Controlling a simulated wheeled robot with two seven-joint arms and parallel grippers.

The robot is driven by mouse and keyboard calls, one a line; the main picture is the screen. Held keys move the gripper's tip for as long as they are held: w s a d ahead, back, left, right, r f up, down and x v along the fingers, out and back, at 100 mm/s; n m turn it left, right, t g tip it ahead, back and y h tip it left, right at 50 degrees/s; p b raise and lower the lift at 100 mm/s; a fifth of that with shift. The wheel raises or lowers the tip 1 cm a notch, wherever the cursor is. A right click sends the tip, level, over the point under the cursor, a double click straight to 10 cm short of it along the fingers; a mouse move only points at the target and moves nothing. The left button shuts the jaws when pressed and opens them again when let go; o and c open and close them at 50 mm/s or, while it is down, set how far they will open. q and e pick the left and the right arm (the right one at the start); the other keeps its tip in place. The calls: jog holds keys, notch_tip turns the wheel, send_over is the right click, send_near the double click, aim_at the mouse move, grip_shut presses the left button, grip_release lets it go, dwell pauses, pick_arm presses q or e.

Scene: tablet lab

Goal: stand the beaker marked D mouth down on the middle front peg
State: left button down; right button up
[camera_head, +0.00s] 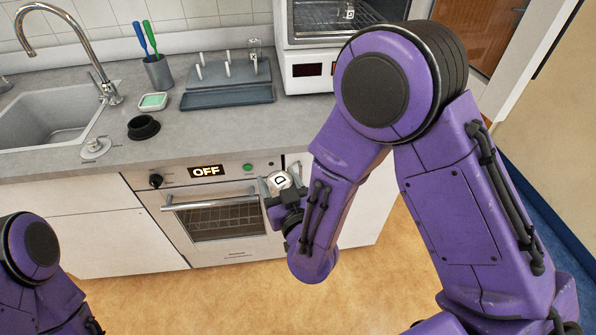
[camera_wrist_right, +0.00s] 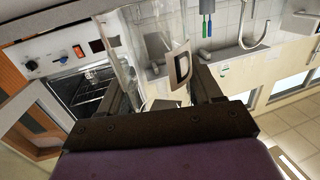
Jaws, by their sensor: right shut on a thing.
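My right gripper (camera_head: 278,188) is shut on the clear glass beaker marked D (camera_head: 281,181), in front of the counter's edge near the oven's right side. In the right wrist view the beaker (camera_wrist_right: 150,45) stands between the two fingers (camera_wrist_right: 160,88), its white D label facing the right finger's side. I cannot tell which way its mouth points. The grey peg rack (camera_head: 242,77) stands at the back of the counter, apart from the gripper. Its middle front peg (camera_head: 227,69) is bare. My left gripper is out of view; only part of that arm shows.
Another clear glass (camera_head: 254,50) is at the rack's back right. A grey tray (camera_head: 227,97) lies before the rack. A brush cup (camera_head: 158,72), a green sponge dish (camera_head: 153,101) and a black ring (camera_head: 143,127) are left. A white appliance (camera_head: 306,75) is right of the rack.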

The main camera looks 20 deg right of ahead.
jog(key=w+a+r, duration=0.1)
jog(key=a+r, duration=0.4)
jog(key=a, duration=0.9)
jog(key=s+d+f+n+g+y, duration=0.1)
jog(key=d+f+n+g+y, duration=0.3)
jog(key=n+g+y, duration=0.45)
jog(key=s+d+f+n+g+y, duration=0.2)
jog(key=f+n+g+y, duration=0.4)
jog(key=n+g+y, duration=0.25)
jog(key=w+d+r+m+t+h, duration=0.2)
jog(key=w+d+m+t+h, duration=0.35)
jog(key=m+t, duration=0.55)
jog(key=s+d+m+t+h, duration=0.4)
jog(key=d+m+t+h, duration=0.2)
jog(key=h, duration=0.5)
jog(key=shift+d+r, duration=0.3)
jog(key=shift+d, duration=1.1)
